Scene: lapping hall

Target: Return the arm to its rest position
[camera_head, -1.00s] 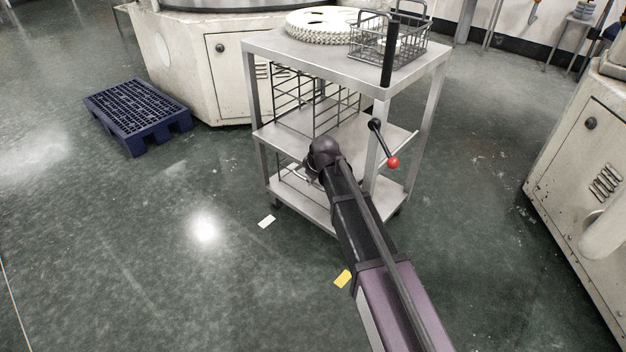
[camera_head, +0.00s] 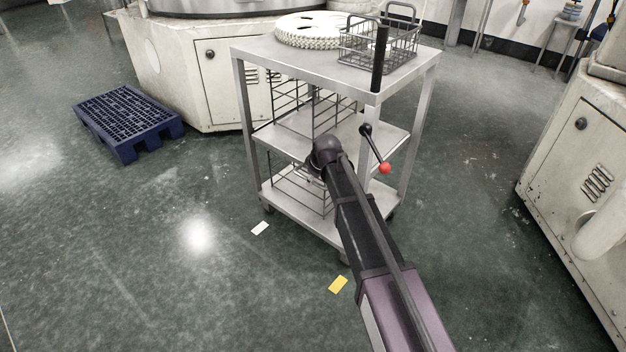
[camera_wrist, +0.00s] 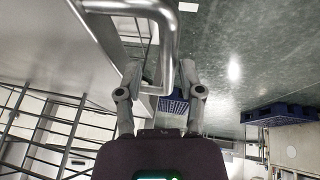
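My gripper shows in the wrist view (camera_wrist: 160,75) with its two fingers spread apart. A bent bright metal tube (camera_wrist: 164,45) passes in front of the fingers and into the gap between them; I cannot tell whether it touches either finger. In the camera_head view, my arm reaches from the lower right to the steel cart (camera_head: 262,50), and its end is at the cart's near left side, by the lower shelves. There the gripper is mostly hidden behind my own wrist.
On the cart's top stand a white toothed ring (camera_head: 308,32) and a wire basket (camera_head: 375,45). A black post with a red-knobbed lever (camera_head: 375,150) is at its near corner. A blue pallet (camera_head: 125,120) lies left. Pale machines stand behind (camera_head: 180,65) and right (camera_head: 575,180).

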